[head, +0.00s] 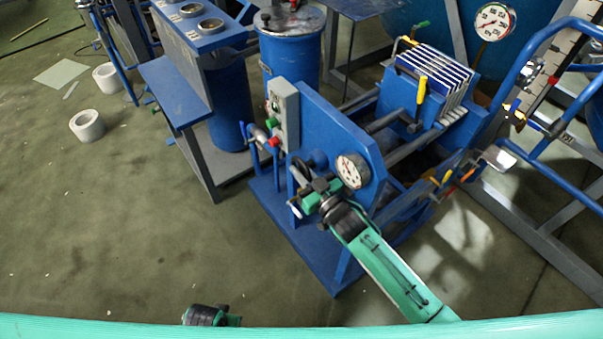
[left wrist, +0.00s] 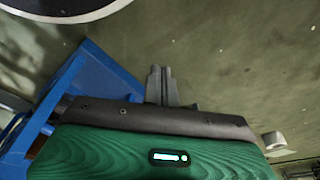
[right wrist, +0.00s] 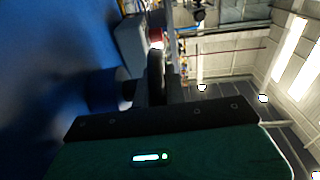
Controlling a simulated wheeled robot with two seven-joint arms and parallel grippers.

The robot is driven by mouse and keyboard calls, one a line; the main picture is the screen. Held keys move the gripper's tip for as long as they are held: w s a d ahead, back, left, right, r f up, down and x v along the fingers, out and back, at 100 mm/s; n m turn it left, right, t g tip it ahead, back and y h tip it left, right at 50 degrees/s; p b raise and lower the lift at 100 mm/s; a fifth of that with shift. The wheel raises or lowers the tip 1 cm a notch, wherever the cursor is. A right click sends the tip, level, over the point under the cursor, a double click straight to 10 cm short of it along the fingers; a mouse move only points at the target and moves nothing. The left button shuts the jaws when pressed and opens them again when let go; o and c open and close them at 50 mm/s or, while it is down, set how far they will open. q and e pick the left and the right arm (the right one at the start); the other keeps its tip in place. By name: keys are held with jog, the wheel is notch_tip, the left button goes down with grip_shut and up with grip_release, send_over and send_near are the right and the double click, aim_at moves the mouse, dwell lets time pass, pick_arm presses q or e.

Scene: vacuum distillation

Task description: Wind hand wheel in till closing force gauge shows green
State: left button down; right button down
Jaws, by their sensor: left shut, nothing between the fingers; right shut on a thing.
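The dark hand wheel (head: 300,171) stands at the end of the blue press frame, partly hidden by my right gripper. My right gripper (head: 312,190) is shut on the wheel's rim. In the right wrist view the wheel (right wrist: 155,78) shows edge-on beside the blue end plate, and the gripper (right wrist: 168,85) is at its rim. The white round gauge (head: 352,171) sits on the end plate just right of the wheel; its needle and any green band are too small to read. My left gripper (left wrist: 160,85) is shut and empty over the floor.
A grey control box (head: 283,115) with red and green buttons stands behind the wheel. White plates (head: 435,72) sit in the press at the right. A blue bench (head: 175,90) and white rings (head: 87,125) are to the left. The floor at front left is clear.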

jog(key=shift+t+y+b, duration=0.3)
jog(key=shift+b, duration=0.35)
pick_arm(q)
jog(key=r, duration=0.5)
jog(key=shift+w+d, duration=0.2)
jog(key=shift+w, duration=0.2)
pick_arm(e)
jog(key=c, duration=1.4)
grip_release()
jog(key=shift+c, duration=0.2)
jog(key=shift+s+d, duration=0.1)
pick_arm(q)
jog(key=shift+w+r, duration=0.1)
pick_arm(e)
jog(key=v, duration=1.3)
jog(key=shift+s, duration=0.25)
jog(key=shift+d+f, duration=0.1)
jog(key=shift+d, duration=0.05)
